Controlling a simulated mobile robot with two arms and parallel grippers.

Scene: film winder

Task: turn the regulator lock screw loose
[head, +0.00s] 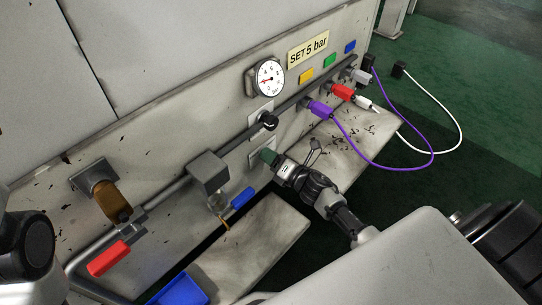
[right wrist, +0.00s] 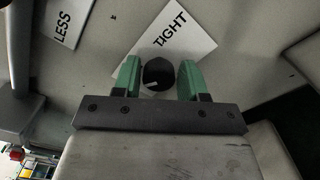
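The lock screw is a small black knob (right wrist: 158,73) in front of a white plate marked TIGHT (right wrist: 185,38). In the right wrist view, the green fingers of my right gripper (right wrist: 160,80) stand on either side of it. A narrow gap shows at the right finger; at the left finger I cannot tell whether they touch. In the head view my right gripper (head: 267,155) is at the lower plate (head: 256,160) on the panel and hides the screw. The black regulator knob (head: 268,121) is just above. My left gripper is not in view.
A pressure gauge (head: 266,78) and a "SET 5 bar" sign (head: 308,49) are above. A grey pipe (head: 235,144) crosses the panel, with a filter block (head: 208,170) to the left. Purple (head: 369,164) and white (head: 462,130) hoses loop at the right. A LESS plate (right wrist: 66,22) is nearby.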

